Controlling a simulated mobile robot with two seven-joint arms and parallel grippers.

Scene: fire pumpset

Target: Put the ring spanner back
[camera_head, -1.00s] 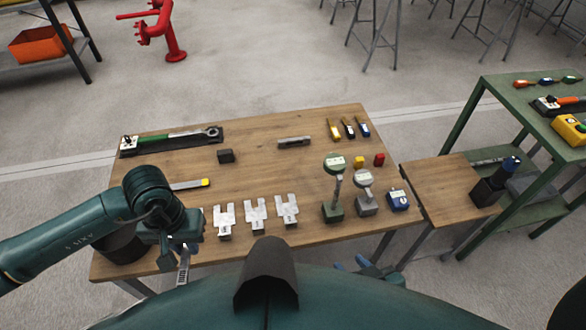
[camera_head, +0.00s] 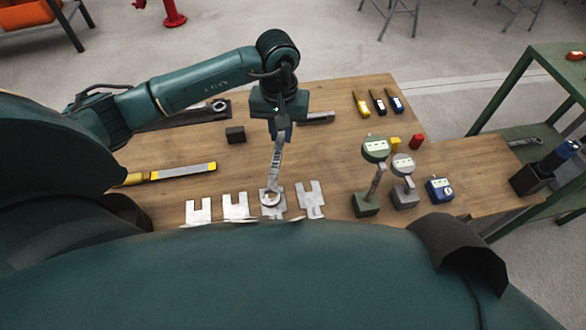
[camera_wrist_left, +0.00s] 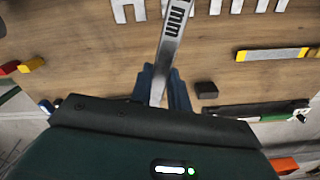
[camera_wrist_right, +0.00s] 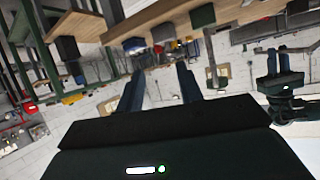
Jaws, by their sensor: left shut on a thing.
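The ring spanner (camera_head: 277,158) is a silver bar, held in my left gripper (camera_head: 279,128) and hanging down steeply. Its ring end (camera_head: 271,198) shows over one of the slotted metal plates (camera_head: 237,207) near the table's front; I cannot tell whether it touches. In the left wrist view the spanner (camera_wrist_left: 173,45), with "mm" printed on it, runs out from between the blue fingers (camera_wrist_left: 160,88), which are shut on it. My right gripper (camera_wrist_right: 160,85) shows only in its own wrist view, with its fingers apart and nothing between them.
Dial gauges (camera_head: 375,150) stand right of the plates. A yellow-ended file (camera_head: 183,172) lies at left and a small dark block (camera_head: 235,135) behind. A black tray (camera_head: 190,115) is partly hidden by my left arm. A lower side table (camera_head: 505,165) stands at right.

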